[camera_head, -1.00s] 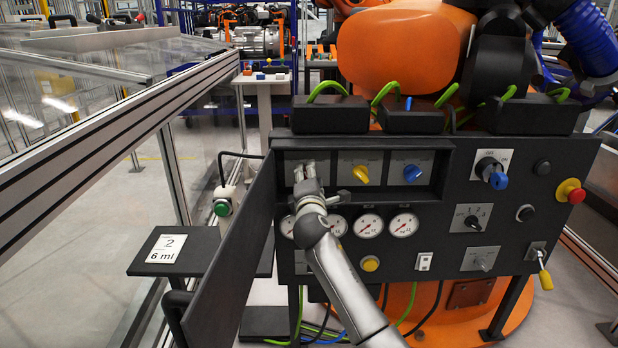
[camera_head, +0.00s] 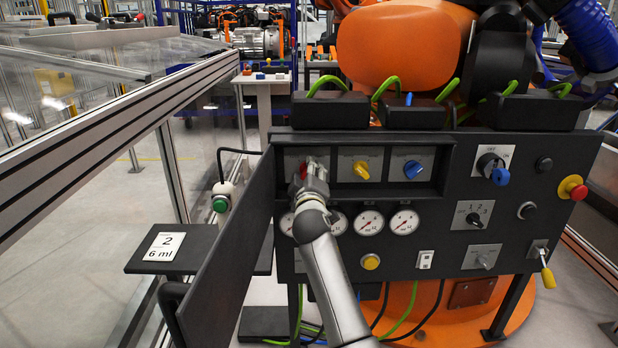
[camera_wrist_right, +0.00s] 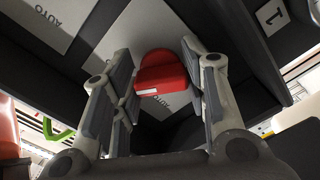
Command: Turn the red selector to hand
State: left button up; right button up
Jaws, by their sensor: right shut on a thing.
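The red selector (camera_head: 304,171) sits on a pale plate in the left bay of the recessed row, mostly hidden by my right gripper (camera_head: 313,172). In the right wrist view the red selector (camera_wrist_right: 161,73) is between the two fingers of my right gripper (camera_wrist_right: 162,88), close against the right finger. The gripper is shut on it. The selector has a white mark on its lower edge. Text reading AUTO shows on the plates. My left gripper is not in view.
A yellow selector (camera_head: 361,169) and a blue selector (camera_head: 412,169) share the recess to the right. The open dark door (camera_head: 232,255) stands close on the left of my right arm. Gauges (camera_head: 369,222) lie below the recess, and a red emergency button (camera_head: 572,188) is at far right.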

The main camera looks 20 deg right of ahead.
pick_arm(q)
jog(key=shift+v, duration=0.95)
pick_arm(e)
jog(key=shift+f+m, duration=0.2)
jog(key=shift+m, duration=0.9)
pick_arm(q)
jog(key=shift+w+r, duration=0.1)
pick_arm(e)
jog(key=o, duration=1)
jog(key=shift+r, duration=0.1)
jog(key=shift+o, duration=0.2)
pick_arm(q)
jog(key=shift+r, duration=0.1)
pick_arm(e)
jog(key=shift+s, duration=0.1)
jog(key=v, duration=0.7)
jog(key=shift+s, duration=0.2)
jog(key=shift+a, duration=0.1)
